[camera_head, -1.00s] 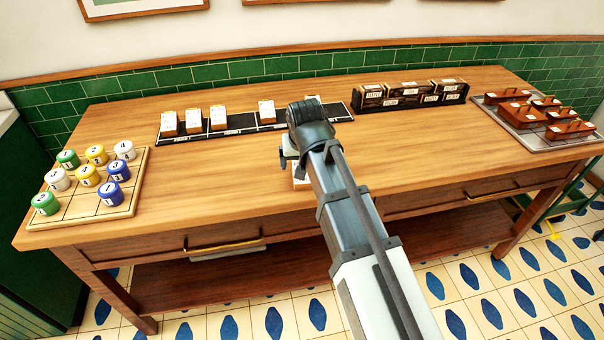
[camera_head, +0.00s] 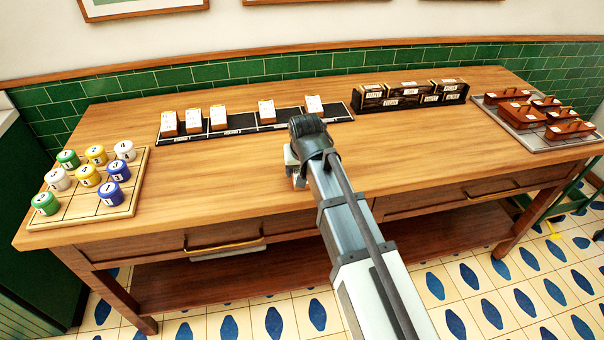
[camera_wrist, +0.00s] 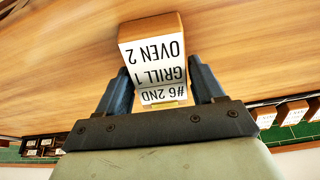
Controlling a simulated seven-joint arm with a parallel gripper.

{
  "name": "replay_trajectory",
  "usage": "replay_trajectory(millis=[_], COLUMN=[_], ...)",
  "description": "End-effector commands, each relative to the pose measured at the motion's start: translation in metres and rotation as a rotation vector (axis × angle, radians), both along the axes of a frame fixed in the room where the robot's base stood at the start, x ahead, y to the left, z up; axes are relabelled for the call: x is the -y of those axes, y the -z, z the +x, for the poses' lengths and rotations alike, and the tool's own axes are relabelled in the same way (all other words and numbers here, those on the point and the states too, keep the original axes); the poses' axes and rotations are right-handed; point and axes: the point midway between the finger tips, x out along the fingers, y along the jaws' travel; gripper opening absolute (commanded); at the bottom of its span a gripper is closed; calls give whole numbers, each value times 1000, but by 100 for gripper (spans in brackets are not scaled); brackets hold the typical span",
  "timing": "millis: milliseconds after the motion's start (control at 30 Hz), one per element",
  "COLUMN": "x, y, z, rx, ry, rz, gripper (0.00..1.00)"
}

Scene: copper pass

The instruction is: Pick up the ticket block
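The ticket block (camera_wrist: 152,55) is a wooden block with a white ticket reading "#6 2ND, GRILL 1, OVEN 2". In the wrist view it appears upside down between the two fingers of my gripper (camera_wrist: 160,78). One finger is on each side, very close to its edges; I cannot tell whether both touch it. In the head view my gripper (camera_head: 298,172) is low over the middle of the table, and the wrist largely hides the block there. Whether the block rests on the table is not clear.
A black strip (camera_head: 243,122) behind my gripper holds several similar ticket blocks, with an empty space near its middle. Dark boxes (camera_head: 410,93) stand at the back right, and a tray (camera_head: 523,133) of brown carriers is at the far right. Numbered jars stand on a board (camera_head: 85,210) at left.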

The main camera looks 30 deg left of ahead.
Motion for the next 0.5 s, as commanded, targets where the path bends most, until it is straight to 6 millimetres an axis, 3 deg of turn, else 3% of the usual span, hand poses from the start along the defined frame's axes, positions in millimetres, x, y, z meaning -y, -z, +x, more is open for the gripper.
replay_trajectory(millis=[367, 500], x=[0, 0], y=[0, 0], z=[0, 0], rx=[0, 0], ry=[0, 0], rz=[0, 0], gripper=[31, 28])
